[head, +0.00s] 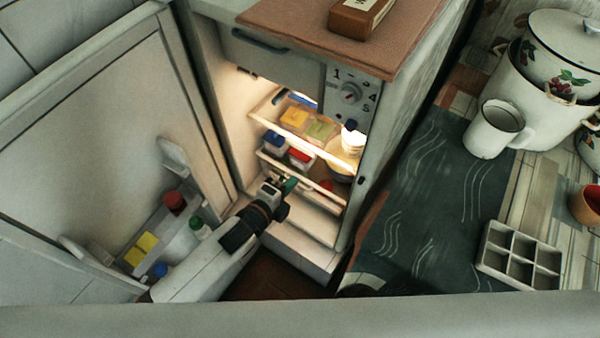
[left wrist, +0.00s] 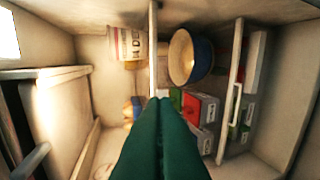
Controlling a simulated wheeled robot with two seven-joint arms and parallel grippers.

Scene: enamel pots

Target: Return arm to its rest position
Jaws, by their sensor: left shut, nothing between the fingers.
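My left gripper (head: 289,184) is at the open front of the lit fridge (head: 290,236), by its lower shelves. In the left wrist view the green fingers (left wrist: 160,112) are pressed together with nothing between them. They point into the fridge towards a shelf edge, and no stored item is visibly in their grip. My left arm comes in from the lower left, between the open fridge door (head: 100,130) and the cabinet. My right gripper is not in view.
The fridge shelves hold boxes, a white jar (head: 352,141) and a bowl (left wrist: 190,57). The door racks hold a red-capped jar (head: 174,202) and other containers. At right stand a white mug (head: 494,130), an enamel pot (head: 535,92) and a divided tray (head: 518,256).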

